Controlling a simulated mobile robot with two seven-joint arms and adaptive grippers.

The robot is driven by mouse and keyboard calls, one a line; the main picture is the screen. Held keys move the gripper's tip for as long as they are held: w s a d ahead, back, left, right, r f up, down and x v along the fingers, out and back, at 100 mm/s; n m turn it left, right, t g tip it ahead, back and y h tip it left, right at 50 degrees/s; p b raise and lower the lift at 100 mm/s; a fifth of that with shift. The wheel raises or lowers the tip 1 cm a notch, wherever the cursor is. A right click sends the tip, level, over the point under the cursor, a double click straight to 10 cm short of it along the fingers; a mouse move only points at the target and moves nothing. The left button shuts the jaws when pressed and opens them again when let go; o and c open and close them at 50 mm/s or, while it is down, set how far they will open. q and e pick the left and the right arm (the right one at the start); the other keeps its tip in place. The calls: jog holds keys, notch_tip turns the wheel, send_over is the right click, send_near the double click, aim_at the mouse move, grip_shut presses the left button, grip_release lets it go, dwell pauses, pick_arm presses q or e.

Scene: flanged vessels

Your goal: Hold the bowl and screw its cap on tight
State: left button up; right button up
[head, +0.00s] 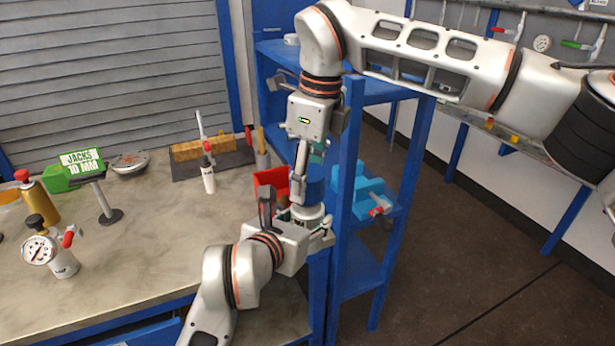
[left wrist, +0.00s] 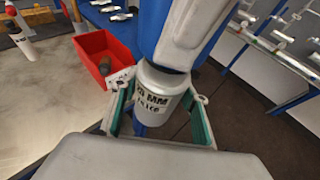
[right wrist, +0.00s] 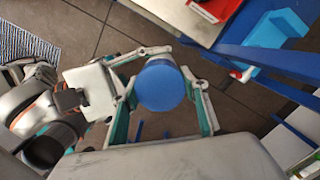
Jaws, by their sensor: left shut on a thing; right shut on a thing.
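The bowl (left wrist: 158,92) is a pale grey cylinder with a dark printed label. My left gripper (left wrist: 158,118) is shut on it, one green-padded finger on each side. In the head view the bowl (head: 307,213) is above the bench's right edge. The blue cap (right wrist: 160,86) is round and lies between the fingers of my right gripper (right wrist: 165,112), which is shut on it from above. In the head view the blue cap (head: 316,187) is directly over the bowl. They look in line and touching; how far the thread is engaged is hidden.
A red bin (head: 270,180) stands close to the left of the grippers. A blue shelf frame (head: 347,150) is close on the right, with blue parts on it. A gauge vessel (head: 60,255) and a sign (head: 95,175) stand farther left. The bench's middle is clear.

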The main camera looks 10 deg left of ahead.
aim_at(308, 223)
jog(key=shift+f, duration=0.75)
jog(key=shift+f, duration=0.5)
